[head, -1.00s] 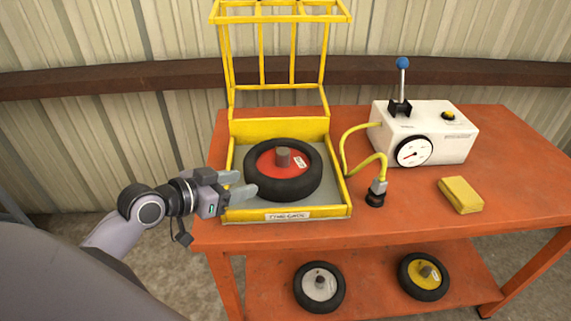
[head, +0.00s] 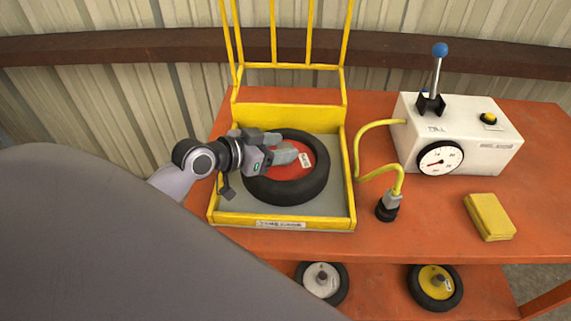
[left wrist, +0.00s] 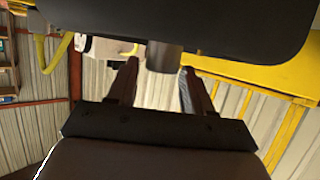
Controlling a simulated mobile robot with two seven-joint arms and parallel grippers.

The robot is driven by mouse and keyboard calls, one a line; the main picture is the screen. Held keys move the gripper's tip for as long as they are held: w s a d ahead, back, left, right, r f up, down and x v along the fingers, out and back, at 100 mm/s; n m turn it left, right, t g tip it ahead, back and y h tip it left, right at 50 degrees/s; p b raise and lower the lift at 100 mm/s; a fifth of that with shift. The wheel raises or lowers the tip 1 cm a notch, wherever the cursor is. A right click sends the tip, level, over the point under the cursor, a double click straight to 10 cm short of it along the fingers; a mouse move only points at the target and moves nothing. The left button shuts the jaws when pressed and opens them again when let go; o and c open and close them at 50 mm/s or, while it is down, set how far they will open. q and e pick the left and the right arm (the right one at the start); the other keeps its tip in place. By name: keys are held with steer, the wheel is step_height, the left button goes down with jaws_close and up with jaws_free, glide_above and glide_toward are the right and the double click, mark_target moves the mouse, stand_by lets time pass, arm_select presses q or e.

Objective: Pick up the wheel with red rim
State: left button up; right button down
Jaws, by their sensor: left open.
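The wheel with the red rim (head: 279,172) has a black tire and lies flat in the yellow tire cage (head: 290,224) on the orange table. My left gripper (head: 287,152) is open and reaches over the wheel's left and back part, hiding some of the rim and the hub. In the left wrist view, the two fingers of my left gripper (left wrist: 155,85) are apart, with the grey hub (left wrist: 164,57) showing between their tips and the dark tire (left wrist: 180,22) across the top. I cannot tell whether the fingers touch the hub. My right gripper is not in view.
A white inflator box (head: 462,140) with a gauge, a blue-knobbed lever and a yellow hose (head: 359,150) stands to the right. A yellow cloth (head: 489,216) lies at the table's right. A grey-rimmed wheel (head: 321,280) and a yellow-rimmed wheel (head: 435,285) are on the lower shelf.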

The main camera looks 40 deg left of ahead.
mark_target(290, 144)
arm_select(q)
steer(key=x, duration=0.4)
steer(key=shift+a+f, duration=0.1)
steer(key=shift+f, duration=0.1)
steer(key=shift+s, duration=0.1)
jaws_close()
stand_by(1.1)
steer(key=shift+r, duration=0.25)
